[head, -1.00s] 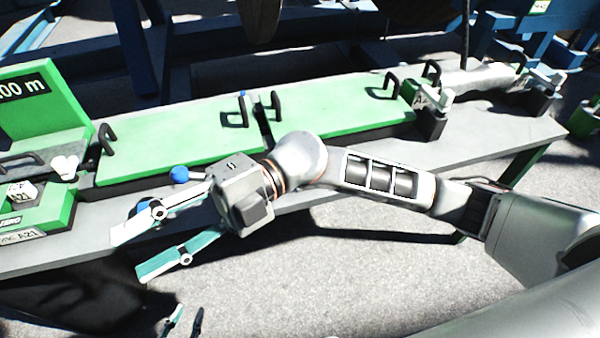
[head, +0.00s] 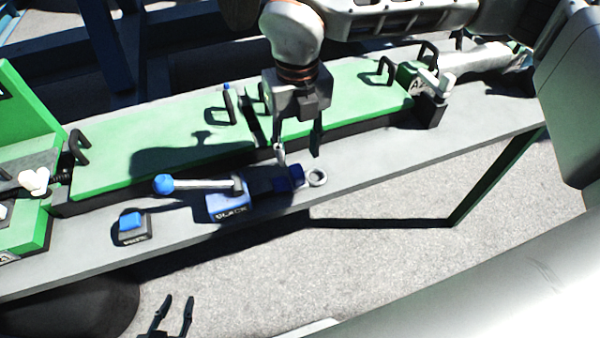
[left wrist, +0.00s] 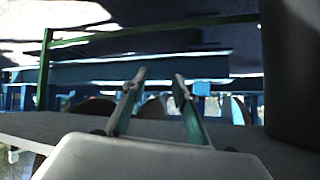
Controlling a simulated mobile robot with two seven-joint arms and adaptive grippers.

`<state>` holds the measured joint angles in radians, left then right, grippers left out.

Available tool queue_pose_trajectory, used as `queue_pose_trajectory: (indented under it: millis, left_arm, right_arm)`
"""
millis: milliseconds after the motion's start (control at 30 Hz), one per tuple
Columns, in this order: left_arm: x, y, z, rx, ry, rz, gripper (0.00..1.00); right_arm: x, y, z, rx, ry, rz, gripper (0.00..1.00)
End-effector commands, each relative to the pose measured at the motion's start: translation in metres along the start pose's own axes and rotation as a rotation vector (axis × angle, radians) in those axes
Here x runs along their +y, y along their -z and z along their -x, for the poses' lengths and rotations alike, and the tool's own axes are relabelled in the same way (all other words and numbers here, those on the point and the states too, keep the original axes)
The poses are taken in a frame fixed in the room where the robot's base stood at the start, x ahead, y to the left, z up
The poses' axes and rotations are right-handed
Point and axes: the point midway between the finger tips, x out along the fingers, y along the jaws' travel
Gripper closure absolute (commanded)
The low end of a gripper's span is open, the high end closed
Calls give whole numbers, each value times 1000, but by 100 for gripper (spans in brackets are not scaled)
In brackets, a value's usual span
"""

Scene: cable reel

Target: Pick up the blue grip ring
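A blue ring-like part (head: 297,176) sits at the right end of a dark blue fixture (head: 228,207) on the grey bench; I take it as the blue grip ring. A pale grey ring (head: 317,178) is right beside it. My right gripper (head: 298,153) points down just above these parts, its two fingers apart and nothing visible between them. My left gripper (head: 172,318) is low at the left of the head view, off the bench's front edge. It also shows in the left wrist view (left wrist: 158,78), fingers apart and empty.
The fixture has a lever with a blue ball (head: 163,184). A small black block with a blue top (head: 132,227) stands to its left. Green panels (head: 160,150) with black handles lie behind. The grey bench (head: 400,165) is clear to the right.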

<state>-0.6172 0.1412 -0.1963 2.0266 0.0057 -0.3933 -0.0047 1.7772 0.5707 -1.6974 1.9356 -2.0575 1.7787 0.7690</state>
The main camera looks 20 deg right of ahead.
Motion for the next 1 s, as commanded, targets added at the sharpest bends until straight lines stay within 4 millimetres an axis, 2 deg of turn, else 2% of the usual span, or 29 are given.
queue_pose_trajectory:
  millis: [200, 367, 667, 933, 1000]
  left_arm:
    - [2, -7, 2, -10, -3, 0, 71]
    - [4, -12, 3, -19, -6, 0, 71]
    - [6, -19, 2, -28, -7, -3, 71]
    - [1, -10, -2, -11, 0, -8, 71]
    - [0, -8, -3, -9, 2, -8, 71]
  right_arm:
    - [-1, 0, -22, 1, 4, -2, 61]
    - [0, -1, -33, 2, 3, -2, 61]
    - [2, -2, -74, 2, 2, -1, 61]
    - [2, -3, -76, -1, 1, 0, 61]
    - [2, -3, -76, -1, 1, 0, 79]
